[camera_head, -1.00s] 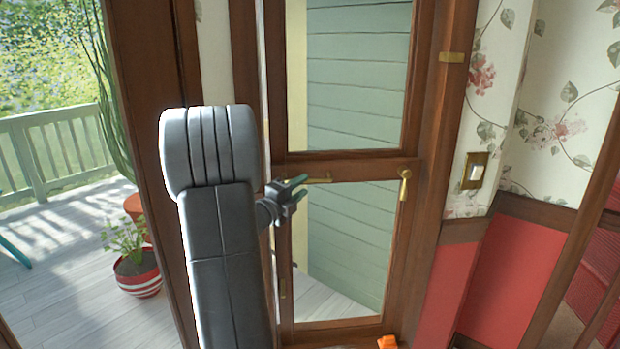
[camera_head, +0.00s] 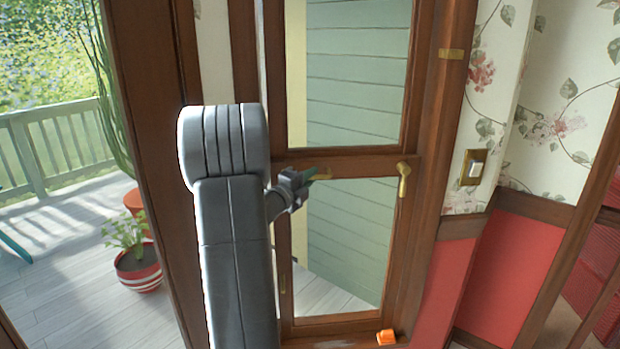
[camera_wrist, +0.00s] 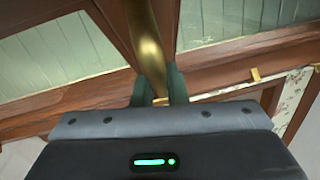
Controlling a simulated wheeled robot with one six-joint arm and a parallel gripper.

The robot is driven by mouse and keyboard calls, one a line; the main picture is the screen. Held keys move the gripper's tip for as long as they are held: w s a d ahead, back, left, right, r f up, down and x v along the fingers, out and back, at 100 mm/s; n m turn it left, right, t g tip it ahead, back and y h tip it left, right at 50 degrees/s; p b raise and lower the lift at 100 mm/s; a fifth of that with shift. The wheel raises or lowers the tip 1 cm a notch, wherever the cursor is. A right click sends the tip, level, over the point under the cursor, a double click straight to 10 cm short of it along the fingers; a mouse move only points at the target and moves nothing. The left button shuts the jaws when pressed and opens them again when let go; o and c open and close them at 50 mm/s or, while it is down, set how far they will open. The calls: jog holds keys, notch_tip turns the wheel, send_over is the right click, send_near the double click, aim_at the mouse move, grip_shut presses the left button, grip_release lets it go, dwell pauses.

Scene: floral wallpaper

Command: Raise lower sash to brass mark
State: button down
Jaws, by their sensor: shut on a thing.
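The wood-framed lower sash (camera_head: 345,318) sits in the window below the upper pane. A brass handle (camera_head: 325,176) lies along its top rail, partly hidden by my gripper. My gripper (camera_head: 309,179) is at the left part of that rail. In the wrist view, my gripper (camera_wrist: 159,92) is shut on a brass handle (camera_wrist: 149,48) that rises between the green fingers. The brass mark (camera_head: 451,54) is on the right jamb, well above the top rail.
A brass latch (camera_head: 403,179) hangs at the rail's right end. An orange object (camera_head: 386,337) sits at the sill's lower right. A switch plate (camera_head: 473,169) is on the floral wall. A striped flowerpot (camera_head: 139,270) stands at left beyond the frame.

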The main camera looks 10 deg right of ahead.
notch_tip(320, 180, up, 30)
jog(key=p, duration=1.4)
jog(key=shift+r+p, duration=0.15)
jog(key=shift+p, duration=0.25)
jog(key=c, duration=1.5)
grip_release()
jog(key=shift+o, duration=0.2)
jog(key=b+v, duration=0.4)
jog(key=v, duration=1)
jog(key=shift+w+d, duration=0.1)
